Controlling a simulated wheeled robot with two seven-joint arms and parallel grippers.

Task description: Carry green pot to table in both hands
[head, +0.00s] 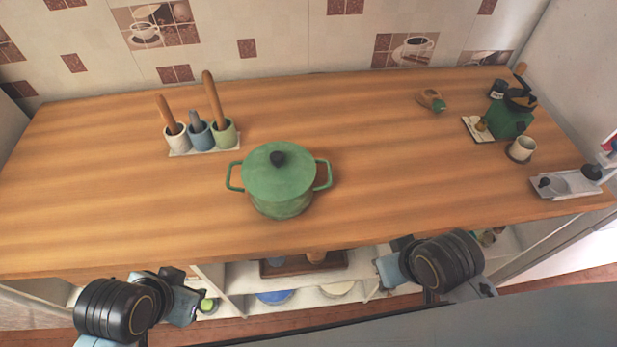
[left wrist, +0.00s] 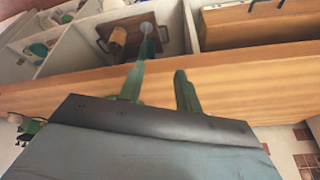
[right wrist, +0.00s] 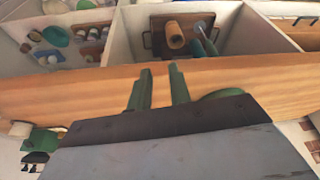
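The green pot (head: 279,185) stands upright on the wooden counter (head: 390,160), near its middle front. Its lid with a dark knob is on, and a loop handle sticks out on each side. In the head view my left gripper (head: 182,300) is at the lower left, before the counter's front edge and apart from the pot. My right gripper (head: 392,268) is at the lower right, also apart from it. The left wrist view shows the left fingers (left wrist: 160,70) spread and empty. The right wrist view shows the right fingers (right wrist: 159,70) spread and empty. No separate table is evident.
A holder with three cups of utensils (head: 201,137) stands behind the pot at left. A green kettle (head: 511,120), a cup (head: 522,148) and a white tray (head: 566,183) are at the right. Open shelves (head: 300,280) lie under the front edge. The counter beside the pot is clear.

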